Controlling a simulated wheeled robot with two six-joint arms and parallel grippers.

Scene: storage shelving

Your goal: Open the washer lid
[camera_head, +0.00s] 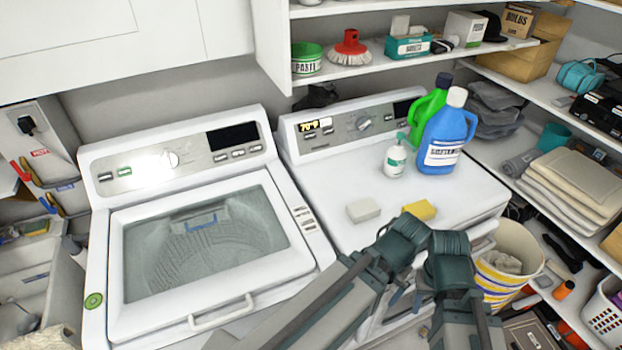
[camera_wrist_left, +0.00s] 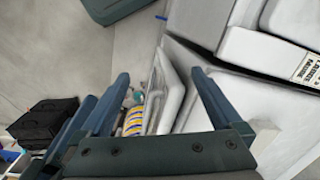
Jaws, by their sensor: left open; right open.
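The washer (camera_head: 95,262) is the white top-loader at the left in the head view. Its glass lid (camera_head: 205,240) is shut flat, and the drum shows through the glass. A white handle (camera_head: 222,312) runs along the lid's front edge. The lid cannot be made out for certain there.
A second white machine (camera_head: 340,175) stands right of the washer, with a blue jug (camera_head: 447,138), a green jug, a small bottle (camera_head: 395,158) and two sponges on top. A striped basket (camera_head: 508,265) stands at its right front. The space above the lid is clear.

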